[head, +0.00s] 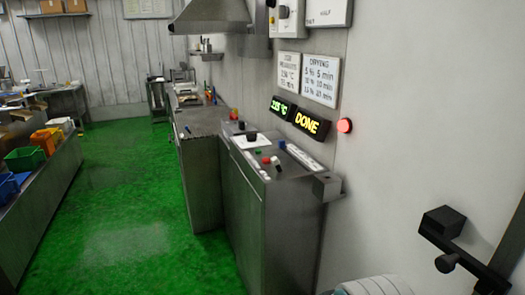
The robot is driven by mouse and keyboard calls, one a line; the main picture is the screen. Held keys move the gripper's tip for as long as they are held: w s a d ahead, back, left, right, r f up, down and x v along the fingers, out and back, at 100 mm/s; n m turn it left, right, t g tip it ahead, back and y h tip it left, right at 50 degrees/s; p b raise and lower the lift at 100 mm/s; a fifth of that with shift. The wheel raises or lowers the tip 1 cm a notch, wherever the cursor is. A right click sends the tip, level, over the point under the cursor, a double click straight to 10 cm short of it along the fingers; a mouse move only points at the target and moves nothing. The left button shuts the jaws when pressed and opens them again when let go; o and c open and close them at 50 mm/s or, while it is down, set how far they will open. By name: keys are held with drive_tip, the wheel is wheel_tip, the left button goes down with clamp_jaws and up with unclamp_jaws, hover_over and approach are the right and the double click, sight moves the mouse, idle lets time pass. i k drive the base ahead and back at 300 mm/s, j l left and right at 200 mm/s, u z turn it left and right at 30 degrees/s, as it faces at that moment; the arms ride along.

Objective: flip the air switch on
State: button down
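A metal control cabinet (240,205) stands against the wall in the head view. A white wall box (290,18) with dark knobs hangs higher up. I cannot tell which control is the air switch, nor its position; no label is readable. My gripper is not recognisable in this view.
A lit display reads DONE (312,123), beside a green temperature display (283,107). A red lamp (345,125) glows. A black fixture (443,221) is at right; a pale ribbed object (375,287) is cut off below. The green floor (125,210) left of the cabinet is clear.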

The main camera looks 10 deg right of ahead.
sight(276, 162)
drive_tip(key=i, duration=1.4)
drive_tip(key=i+z, duration=0.25)
